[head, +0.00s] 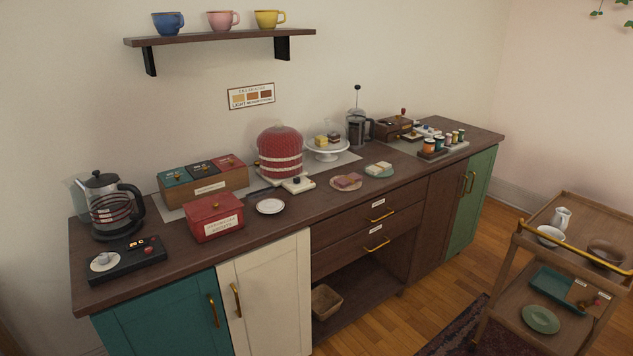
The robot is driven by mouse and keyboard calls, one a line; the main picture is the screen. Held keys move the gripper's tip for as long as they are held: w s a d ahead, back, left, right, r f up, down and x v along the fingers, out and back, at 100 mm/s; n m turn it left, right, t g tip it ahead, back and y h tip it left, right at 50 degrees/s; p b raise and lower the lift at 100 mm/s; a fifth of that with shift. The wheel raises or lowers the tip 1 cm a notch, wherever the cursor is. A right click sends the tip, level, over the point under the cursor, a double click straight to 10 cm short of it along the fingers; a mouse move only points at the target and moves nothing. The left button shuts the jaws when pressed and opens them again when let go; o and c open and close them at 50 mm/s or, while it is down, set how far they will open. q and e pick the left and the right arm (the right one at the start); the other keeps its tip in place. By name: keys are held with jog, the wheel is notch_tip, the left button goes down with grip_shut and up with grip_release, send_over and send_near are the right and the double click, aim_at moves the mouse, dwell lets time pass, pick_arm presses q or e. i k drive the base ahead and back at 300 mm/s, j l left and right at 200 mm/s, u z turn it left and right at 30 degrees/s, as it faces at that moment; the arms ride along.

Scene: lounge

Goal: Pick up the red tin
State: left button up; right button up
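The red tin (214,216) is a box with a pale label on its front and a small knob on its lid. It sits upright on the dark wooden counter (262,240), in the left half of the head view. It stands in front of a wooden box (203,184) with teal, black and red lids. A small white plate (270,206) lies to its right. Neither of my grippers is in view.
A red knitted dome (280,152) stands behind the plate. A shelf (220,38) with three cups hangs above. A wooden trolley (566,215) stands at right.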

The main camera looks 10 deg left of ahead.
aim_at(206, 231)
jog(key=i+l+u, duration=0.15)
jog(key=i+l, duration=0.15)
jog(key=i+l+u, duration=0.15)
jog(key=l, duration=0.35)
jog(key=i+l+u, duration=0.15)
jog(key=i+l, duration=0.2)
jog(key=l, duration=0.15)
